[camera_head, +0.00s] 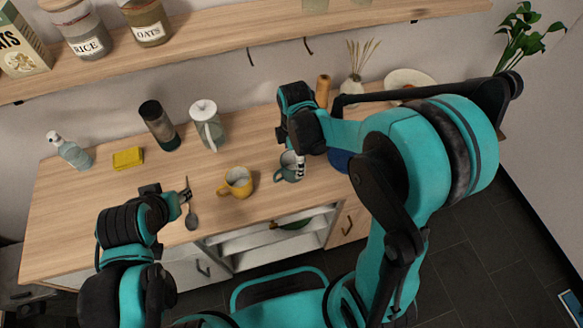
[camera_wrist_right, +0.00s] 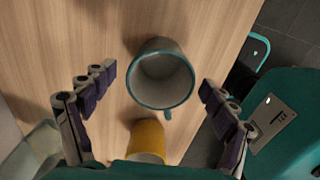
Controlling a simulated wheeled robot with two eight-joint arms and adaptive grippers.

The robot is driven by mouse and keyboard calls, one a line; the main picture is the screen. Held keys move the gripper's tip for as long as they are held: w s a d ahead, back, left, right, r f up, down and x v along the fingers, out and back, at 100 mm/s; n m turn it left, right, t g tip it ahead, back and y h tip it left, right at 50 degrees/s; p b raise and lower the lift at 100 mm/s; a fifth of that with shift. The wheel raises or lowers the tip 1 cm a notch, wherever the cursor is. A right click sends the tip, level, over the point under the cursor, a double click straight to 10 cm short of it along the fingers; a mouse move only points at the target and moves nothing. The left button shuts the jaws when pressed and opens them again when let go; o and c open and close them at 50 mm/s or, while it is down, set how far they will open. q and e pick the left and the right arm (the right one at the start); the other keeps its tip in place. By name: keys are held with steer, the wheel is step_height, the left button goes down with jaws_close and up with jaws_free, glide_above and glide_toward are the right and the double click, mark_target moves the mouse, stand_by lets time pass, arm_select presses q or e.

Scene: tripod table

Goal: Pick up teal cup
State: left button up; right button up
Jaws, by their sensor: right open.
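The teal cup (camera_head: 287,171) stands on the wooden counter, partly hidden by my right gripper (camera_head: 297,162). In the right wrist view the teal cup (camera_wrist_right: 163,78) shows from above, with a pale inside, a teal rim and its handle toward the lower right. My right gripper (camera_wrist_right: 158,82) is open, with its fingers apart on either side of the cup; I see no contact. A yellow cup (camera_head: 237,183) stands to the left of it and shows in the wrist view (camera_wrist_right: 147,138) nearer the gripper base. My left gripper (camera_head: 183,196) is at the counter's front, its opening unclear.
A white-lidded pitcher (camera_head: 207,126), dark canister (camera_head: 158,125), yellow sponge (camera_head: 128,158) and spray bottle (camera_head: 69,151) stand behind. A blue bowl (camera_head: 340,160) is partly behind my right arm. A shelf (camera_head: 230,37) runs above.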

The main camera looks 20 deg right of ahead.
mark_target(291, 167)
steer(key=f, duration=0.1)
steer(key=f+b, duration=0.1)
steer(key=f, duration=0.1)
steer(key=f+b, duration=0.1)
steer(key=f, duration=0.1)
steer(key=shift+a, duration=0.4)
steer(key=shift+r, duration=0.1)
steer(key=shift+c, duration=0.4)
steer(key=c, duration=1.5)
steer(key=shift+c, duration=0.2)
steer(key=shift+r, duration=0.2)
steer(key=shift+r, duration=0.3)
steer(key=r, duration=0.1)
steer(key=r+p, duration=0.2)
steer(key=r, duration=0.1)
steer(key=shift+s+d, duration=0.15)
steer(key=shift+s, duration=0.15)
steer(key=s+d+r+p, duration=0.3)
steer(key=s+r, duration=0.3)
steer(key=s, duration=0.4)
steer(key=shift+d+p, duration=0.4)
steer(key=shift+d, duration=0.45)
